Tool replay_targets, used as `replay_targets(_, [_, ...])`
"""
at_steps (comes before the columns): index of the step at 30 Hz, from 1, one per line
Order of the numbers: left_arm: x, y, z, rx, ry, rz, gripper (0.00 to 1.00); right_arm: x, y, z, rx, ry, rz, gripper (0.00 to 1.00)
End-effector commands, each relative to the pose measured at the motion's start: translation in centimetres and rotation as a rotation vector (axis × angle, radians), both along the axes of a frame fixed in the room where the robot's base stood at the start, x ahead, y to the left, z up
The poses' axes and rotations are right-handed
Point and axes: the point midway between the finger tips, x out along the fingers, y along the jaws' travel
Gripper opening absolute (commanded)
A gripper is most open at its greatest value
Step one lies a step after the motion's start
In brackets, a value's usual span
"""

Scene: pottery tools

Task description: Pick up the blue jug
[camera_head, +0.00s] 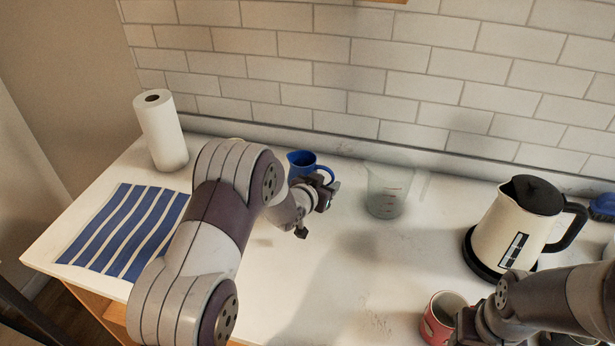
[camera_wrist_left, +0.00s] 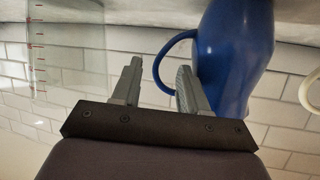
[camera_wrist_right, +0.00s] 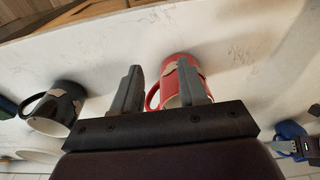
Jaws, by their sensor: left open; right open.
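The blue jug (camera_head: 301,160) stands upright on the counter near the back wall, its handle to the right. My left gripper (camera_head: 318,208) is open beside the handle, partly covering the jug. In the left wrist view, the jug (camera_wrist_left: 238,50) is upside down in the picture. Its handle loop shows between the two open fingers (camera_wrist_left: 158,85), the right finger overlapping it; whether they touch, I cannot tell. My right gripper (camera_wrist_right: 160,88) is open, with a red mug (camera_wrist_right: 176,68) in front of its fingers. The jug (camera_wrist_right: 288,129) also shows small in the right wrist view.
A clear measuring beaker (camera_head: 387,190) stands right of the jug. A cream kettle (camera_head: 515,225) is at the right. A paper towel roll (camera_head: 160,130) and striped cloth (camera_head: 125,230) are at the left. A dark mug (camera_wrist_right: 62,105) stands near the red mug. The middle counter is clear.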

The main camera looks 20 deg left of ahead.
Motion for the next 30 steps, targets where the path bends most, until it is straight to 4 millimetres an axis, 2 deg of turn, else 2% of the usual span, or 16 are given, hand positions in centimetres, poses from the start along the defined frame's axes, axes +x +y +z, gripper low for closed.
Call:
replay_targets(2, [1.3,-0.8,0.0,0.001,0.002,-0.002,0.44,0.0,0.0,1.1,0.000,0.000,0.000,0.43])
replay_targets(6, [3.0,-1.1,-1.0,0.000,0.001,0.000,0.44,0.0,0.0,1.2,0.000,0.000,0.000,0.43])
replay_targets(13, [3.3,-1.2,-1.2,0.001,0.001,0.001,0.44,0.0,0.0,1.1,0.000,0.000,0.000,0.43])
replay_targets(17, [3.2,-1.2,-1.2,0.001,0.001,0.001,0.01,0.0,0.0,1.1,0.000,0.000,0.000,0.43])
replay_targets(30, [3.3,-1.1,-1.0,0.002,-0.003,0.000,0.00,0.0,0.0,1.2,0.000,0.000,0.000,0.43])
